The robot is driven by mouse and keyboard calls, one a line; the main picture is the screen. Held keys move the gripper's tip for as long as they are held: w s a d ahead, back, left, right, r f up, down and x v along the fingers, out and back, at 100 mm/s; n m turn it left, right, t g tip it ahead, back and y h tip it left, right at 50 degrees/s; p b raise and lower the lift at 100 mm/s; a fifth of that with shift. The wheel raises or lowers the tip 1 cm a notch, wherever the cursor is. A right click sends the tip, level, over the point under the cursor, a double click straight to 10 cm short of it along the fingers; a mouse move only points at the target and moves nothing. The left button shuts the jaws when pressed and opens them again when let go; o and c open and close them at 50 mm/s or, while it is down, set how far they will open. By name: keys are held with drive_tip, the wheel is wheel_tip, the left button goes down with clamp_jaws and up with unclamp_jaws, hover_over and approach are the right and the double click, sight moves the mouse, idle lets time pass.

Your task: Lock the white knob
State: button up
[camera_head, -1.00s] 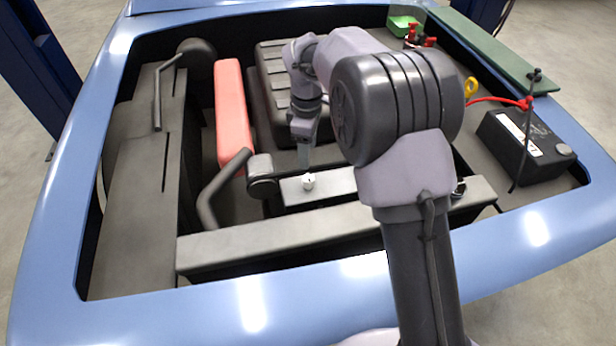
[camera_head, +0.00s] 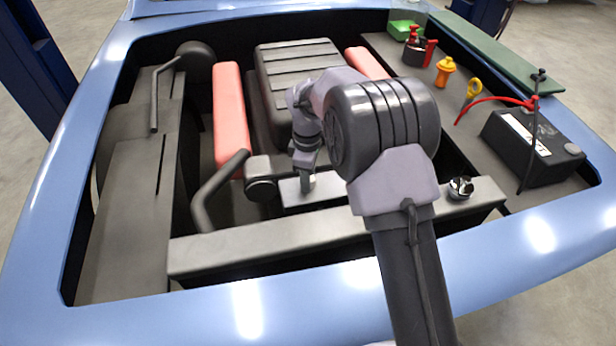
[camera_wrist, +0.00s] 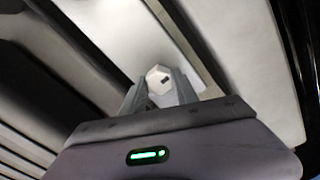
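The small white knob (camera_wrist: 158,76) has a dark mark on its face and sits on a light grey panel (camera_wrist: 112,28). My gripper (camera_wrist: 160,92) is open, with one finger on each side of the knob in the wrist view. Whether either finger touches it cannot be told. In the head view my gripper (camera_head: 307,185) reaches down to the panel (camera_head: 335,190), and the knob (camera_head: 312,180) shows only partly beside the fingers.
A grey crossbar (camera_head: 270,248) runs in front of the panel. A round dark part (camera_head: 262,188) and bent pipe (camera_head: 215,195) lie left. A silver cap (camera_head: 460,188) and black battery (camera_head: 530,145) stand right. A ribbed black cover (camera_head: 300,70) is behind.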

clamp_jaws()
drive_tip(key=shift+m, duration=0.3)
drive_tip(key=m+p, duration=0.2)
drive_tip(key=shift+r+m, duration=0.15)
drive_tip(key=shift+m, duration=0.25)
drive_tip(key=m+p, duration=0.2)
drive_tip(key=m, duration=0.2)
drive_tip(key=shift+m, duration=0.3)
drive_tip(key=m, duration=0.5)
drive_tip(key=shift+p, duration=0.4)
drive_tip(key=shift+w+m, duration=0.1)
drive_tip(key=shift+m, duration=2.3)
